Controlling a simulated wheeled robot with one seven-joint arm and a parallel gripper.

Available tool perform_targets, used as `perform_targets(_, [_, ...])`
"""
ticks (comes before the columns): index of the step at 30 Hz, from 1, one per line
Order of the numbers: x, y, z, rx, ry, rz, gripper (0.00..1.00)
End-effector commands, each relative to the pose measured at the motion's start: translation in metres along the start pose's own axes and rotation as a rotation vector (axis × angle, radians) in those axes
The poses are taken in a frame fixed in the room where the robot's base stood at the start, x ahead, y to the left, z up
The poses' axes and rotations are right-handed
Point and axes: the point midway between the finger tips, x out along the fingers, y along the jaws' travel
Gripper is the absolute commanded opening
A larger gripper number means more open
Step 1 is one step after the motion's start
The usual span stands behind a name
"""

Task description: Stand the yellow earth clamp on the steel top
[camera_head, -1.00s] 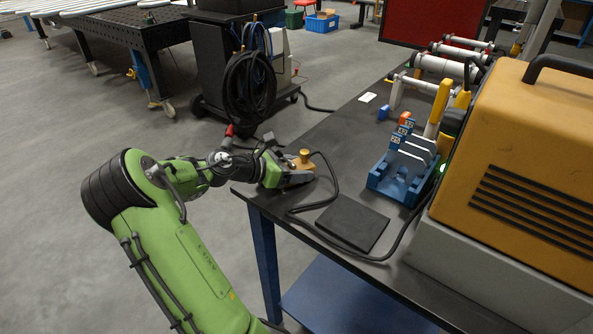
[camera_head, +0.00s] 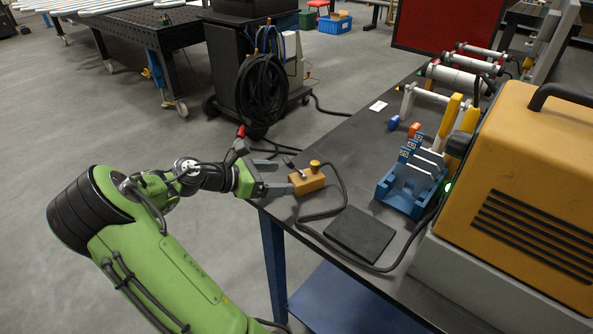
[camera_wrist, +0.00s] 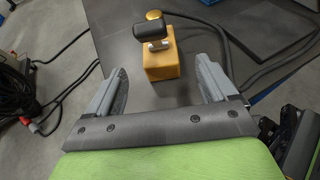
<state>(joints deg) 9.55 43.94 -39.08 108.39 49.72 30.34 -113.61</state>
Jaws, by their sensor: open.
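The yellow earth clamp (camera_head: 308,182) sits on the dark bench top (camera_head: 345,150) near its left edge. It is a yellow block with a brass knob, a dark lever and a black cable. In the wrist view both grey fingers of my gripper (camera_wrist: 161,68) stand apart with visible space on either side of the block.
A flat black pad (camera_head: 360,234) lies in front of the clamp, with the cable looping around it. A blue rack (camera_head: 408,190) and a large orange machine (camera_head: 520,180) stand to the right. A perforated table (camera_head: 160,30) and a black cabinet with coiled cable (camera_head: 262,90) stand behind.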

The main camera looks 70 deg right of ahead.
Motion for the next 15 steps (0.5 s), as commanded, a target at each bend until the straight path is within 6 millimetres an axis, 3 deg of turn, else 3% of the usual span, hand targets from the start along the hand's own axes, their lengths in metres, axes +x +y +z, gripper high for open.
perform_targets(4, [-0.021, 0.000, 0.001, 0.000, 0.000, 0.000, 0.85])
perform_targets(12, [-0.024, 0.000, -0.001, 0.003, 0.004, 0.000, 0.85])
perform_targets(15, [-0.032, -0.003, -0.008, 0.063, 0.083, 0.017, 0.85])
